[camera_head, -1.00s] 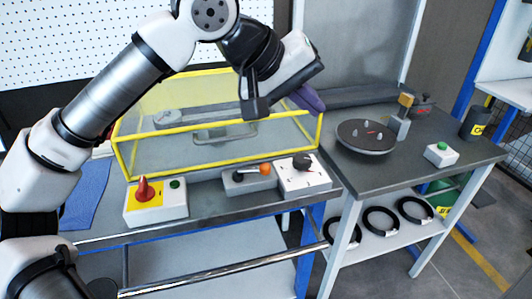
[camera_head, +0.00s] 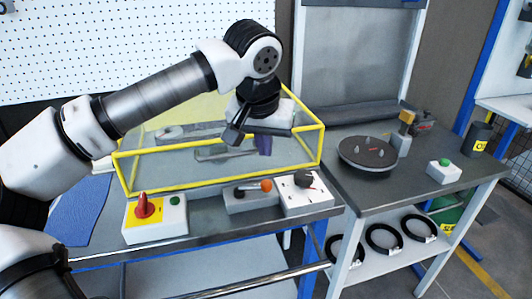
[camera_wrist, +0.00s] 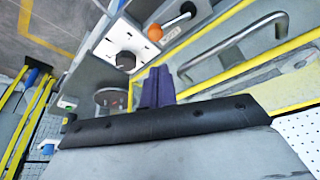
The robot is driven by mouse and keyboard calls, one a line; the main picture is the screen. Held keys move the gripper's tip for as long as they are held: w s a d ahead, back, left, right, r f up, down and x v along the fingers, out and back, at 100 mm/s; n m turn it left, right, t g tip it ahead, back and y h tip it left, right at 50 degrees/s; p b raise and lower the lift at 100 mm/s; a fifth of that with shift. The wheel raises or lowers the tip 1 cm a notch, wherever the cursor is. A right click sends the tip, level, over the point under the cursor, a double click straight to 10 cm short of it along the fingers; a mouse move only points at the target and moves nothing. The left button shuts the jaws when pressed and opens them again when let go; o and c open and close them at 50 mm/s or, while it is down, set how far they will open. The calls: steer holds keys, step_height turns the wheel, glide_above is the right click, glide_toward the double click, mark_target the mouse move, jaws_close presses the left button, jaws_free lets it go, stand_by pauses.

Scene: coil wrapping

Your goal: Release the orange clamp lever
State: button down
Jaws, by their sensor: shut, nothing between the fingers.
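The clamp lever is a dark arm with an orange ball knob (camera_head: 266,185) on a grey box at the bench front. It also shows at the top of the wrist view (camera_wrist: 155,32). The lever lies roughly sideways, knob to the right. My gripper (camera_head: 265,145) has purple fingers and is shut and empty. It hangs in front of the yellow-framed clear guard (camera_head: 220,177), above and behind the lever, apart from it. In the wrist view the purple fingers (camera_wrist: 157,88) are together, pointing toward the boxes.
A red knob on a yellow plate (camera_head: 144,206) stands left of the lever, with a green button (camera_head: 174,201) beside it. A white box with a black dial (camera_head: 303,180) stands just right. A round turntable (camera_head: 367,153) is on the right bench. A metal handle (camera_wrist: 236,47) is on the guard.

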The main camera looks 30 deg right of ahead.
mark_target(253, 188)
steer(key=p+x, duration=0.1)
steer(key=x, duration=0.7)
steer(key=shift+f, duration=0.3)
